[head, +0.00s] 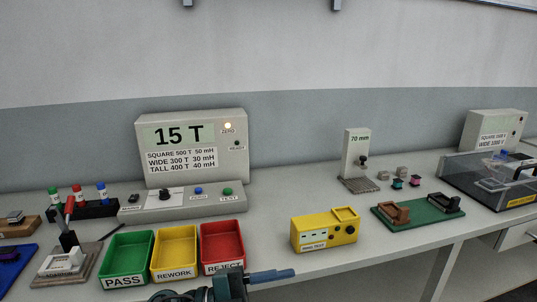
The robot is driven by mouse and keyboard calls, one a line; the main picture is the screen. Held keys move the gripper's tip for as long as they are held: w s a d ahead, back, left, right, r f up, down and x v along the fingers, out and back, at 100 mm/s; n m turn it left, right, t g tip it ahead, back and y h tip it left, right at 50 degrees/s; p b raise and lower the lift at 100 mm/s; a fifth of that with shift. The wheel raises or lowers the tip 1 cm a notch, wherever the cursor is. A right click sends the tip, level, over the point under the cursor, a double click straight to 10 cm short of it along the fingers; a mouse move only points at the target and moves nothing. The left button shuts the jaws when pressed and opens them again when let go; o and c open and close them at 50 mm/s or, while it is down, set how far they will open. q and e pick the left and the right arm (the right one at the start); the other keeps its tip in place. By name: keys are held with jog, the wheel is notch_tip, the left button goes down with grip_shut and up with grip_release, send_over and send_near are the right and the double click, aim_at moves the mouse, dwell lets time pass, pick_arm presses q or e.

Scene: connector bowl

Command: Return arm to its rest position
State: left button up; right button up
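A dark teal and blue piece shows at the bottom edge of the head view, in front of the red bin. It looks like part of my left arm or gripper (245,280), with a blue rod-like end pointing right. It is cut off by the frame, and no pair of fingertips can be made out. I cannot tell whether it holds anything. My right gripper is not in view.
Green PASS (128,257), yellow REWORK (174,252) and red REJECT (222,247) bins stand near the bench front. Behind is a tester reading 15 T (190,150). A yellow box (323,231), a green tray (417,222) and a clear-lidded case (490,185) stand to the right.

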pick_arm(q)
jog(key=a+f+n+t+y+p, duration=0.1)
jog(key=a+f+n+t+y, duration=0.35)
jog(key=n+t, duration=0.4)
jog(key=a+f+n+t+y+p, duration=0.1)
jog(key=a+f+n+t+y, duration=0.4)
jog(key=n, duration=0.7)
jog(key=s+a+f+n+g+y+p, duration=0.1)
jog(key=s+a+f+n+g+y, duration=0.3)
jog(key=s+f, duration=0.7)
jog(key=a+f+g+y, duration=0.1)
jog(key=a+y, duration=0.1)
jog(key=shift+s+a, duration=0.3)
jog(key=shift+a, duration=0.1)
jog(key=shift+f+n+y, duration=0.1)
jog(key=shift+n+y, duration=0.15)
jog(key=shift+c, duration=0.3)
